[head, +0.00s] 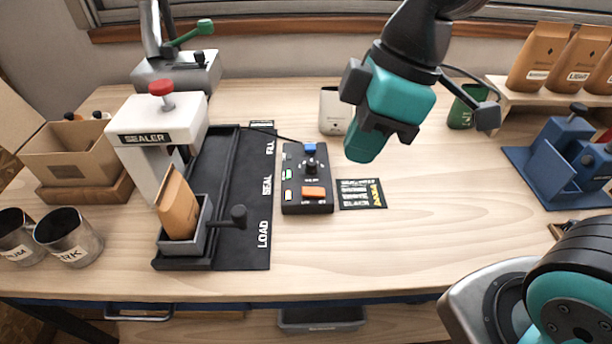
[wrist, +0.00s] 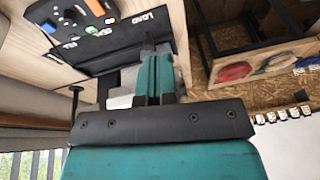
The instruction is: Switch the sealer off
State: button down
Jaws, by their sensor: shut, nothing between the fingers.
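The white sealer (head: 150,128), labelled SEALER with a red knob on top, stands at the left of the bench. A black control box (head: 292,207) lies to its right, with an orange switch (head: 313,192), a black knob (head: 310,164), a blue button (head: 309,149) and small lit lamps, one green, on its left side. The box also shows at the top left of the wrist view (wrist: 78,18). My gripper (head: 362,148) is shut and empty, held above the bench to the right of the box and apart from it. In the wrist view its teal fingers (wrist: 156,75) are together.
A brown bag (head: 178,207) leans in a grey carrier (head: 203,225) on the black track (head: 245,215). A printed card (head: 361,194) lies right of the box. A white cup (head: 332,112) stands behind, near my gripper. The bench's front middle is clear.

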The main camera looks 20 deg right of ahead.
jog(key=w+f+n+b, duration=0.2)
jog(key=w+f+n, duration=0.1)
jog(key=w+n, duration=0.5)
jog(key=n+h+b, duration=0.1)
jog(key=n+h, duration=0.1)
jog(key=n, duration=0.9)
send_near(308, 191)
jog(key=f, duration=0.7)
jog(key=shift+w+a+f, duration=0.1)
jog(key=shift+a+f, duration=0.15)
jog(key=shift+a, duration=0.15)
